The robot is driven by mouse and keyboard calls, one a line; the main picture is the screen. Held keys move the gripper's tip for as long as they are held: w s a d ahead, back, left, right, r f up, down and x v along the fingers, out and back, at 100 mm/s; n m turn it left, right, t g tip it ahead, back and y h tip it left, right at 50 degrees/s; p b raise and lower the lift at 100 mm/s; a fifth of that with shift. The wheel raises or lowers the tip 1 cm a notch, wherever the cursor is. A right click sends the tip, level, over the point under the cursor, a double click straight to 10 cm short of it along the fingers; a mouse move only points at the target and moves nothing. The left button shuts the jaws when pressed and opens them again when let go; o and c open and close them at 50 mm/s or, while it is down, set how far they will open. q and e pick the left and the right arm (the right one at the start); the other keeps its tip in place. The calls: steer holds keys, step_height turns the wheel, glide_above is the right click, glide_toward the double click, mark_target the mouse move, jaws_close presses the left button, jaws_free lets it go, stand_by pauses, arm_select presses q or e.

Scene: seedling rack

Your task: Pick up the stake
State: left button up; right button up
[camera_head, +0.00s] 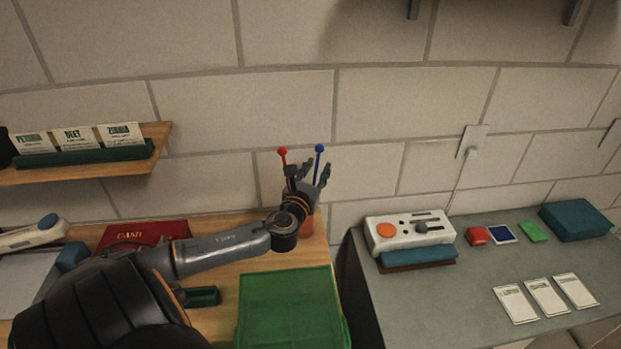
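Two thin stakes stand upright near the back of the wooden table. One stake has a red ball top (283,151) and the other stake has a blue ball top (319,149). An orange-brown pot (307,224) shows partly behind my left gripper, and the stakes' lower ends are hidden there. My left gripper (308,175) is open, its fingers pointing up and away. The blue stake shows between the fingers and the red stake beside the left finger. I cannot tell whether either is touched. My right gripper is not in view.
A green crate (290,305) stands at the front of the table, with a red cash box (142,234) to the left. A shelf (80,170) holds seed packets. A grey bench (475,285) on the right carries a white device (408,231) and small items.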

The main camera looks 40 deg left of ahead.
arm_select(q)
steer(key=shift+c, duration=0.4)
jaws_close()
steer(key=shift+r, duration=0.15)
